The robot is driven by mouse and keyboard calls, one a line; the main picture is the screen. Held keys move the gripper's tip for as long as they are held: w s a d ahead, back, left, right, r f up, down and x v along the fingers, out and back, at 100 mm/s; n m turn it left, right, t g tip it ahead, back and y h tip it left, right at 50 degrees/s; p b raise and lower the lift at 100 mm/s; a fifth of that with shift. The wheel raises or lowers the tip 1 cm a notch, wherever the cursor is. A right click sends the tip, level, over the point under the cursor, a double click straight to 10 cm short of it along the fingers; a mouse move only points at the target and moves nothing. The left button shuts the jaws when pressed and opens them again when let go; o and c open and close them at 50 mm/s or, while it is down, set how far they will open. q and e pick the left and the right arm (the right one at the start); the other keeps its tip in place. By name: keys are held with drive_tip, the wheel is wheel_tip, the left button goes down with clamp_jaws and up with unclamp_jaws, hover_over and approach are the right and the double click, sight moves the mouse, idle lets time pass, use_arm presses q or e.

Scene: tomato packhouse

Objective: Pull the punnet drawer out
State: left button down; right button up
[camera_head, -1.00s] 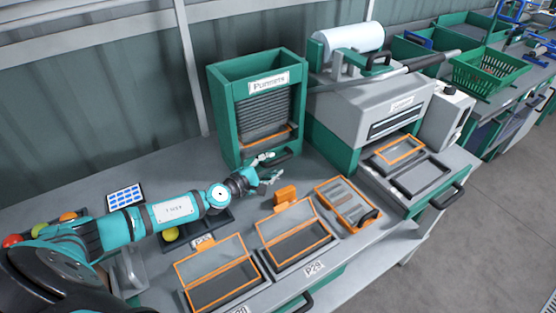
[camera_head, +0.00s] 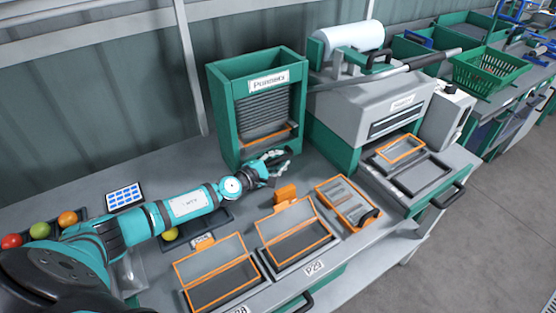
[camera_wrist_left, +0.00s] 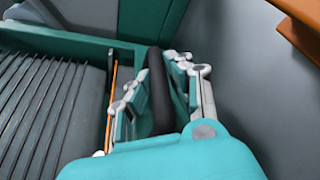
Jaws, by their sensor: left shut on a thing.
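The green punnet dispenser (camera_head: 227,118) stands against the back wall with a "Punnets" label on its front. Dark ribbed punnets (camera_head: 263,112) are stacked inside it, with an orange-edged one at the bottom. My left gripper (camera_head: 280,160) is at the low front of the dispenser. In the left wrist view, the drawer's black handle (camera_wrist_left: 159,92) lies between the two fingers of my left gripper (camera_wrist_left: 158,98), which are shut on it. The drawer looks to be in against the dispenser; the hand hides part of its front. My right gripper is not in view.
Open orange-rimmed punnets (camera_head: 215,270) lie on the bench in front, beside an orange block (camera_head: 285,194). A grey sealing machine (camera_head: 365,95) stands to the right. Tomatoes (camera_head: 40,230) and a blue-tiled tablet (camera_head: 124,196) are at the left.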

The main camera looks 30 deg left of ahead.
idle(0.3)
use_arm(q)
drive_tip(key=shift+s+d+p, duration=0.15)
drive_tip(key=shift+d+p, duration=0.15)
drive_tip(key=shift+p, duration=0.1)
drive_tip(key=shift+s+d+r+p, duration=0.1)
drive_tip(key=shift+s+d+p, duration=0.25)
drive_tip(key=shift+d+p, duration=0.2)
drive_tip(key=shift+s+d+r+p, duration=0.1)
drive_tip(key=shift+s+d+p, duration=0.2)
drive_tip(key=shift+d+p, duration=0.2)
drive_tip(key=shift+s+d+f, duration=0.1)
drive_tip(key=shift+s+d, duration=0.1)
drive_tip(key=shift+d, duration=0.15)
drive_tip(key=c, duration=1.2)
unclamp_jaws()
drive_tip(key=shift+f, duration=0.1)
drive_tip(key=shift+c, duration=0.2)
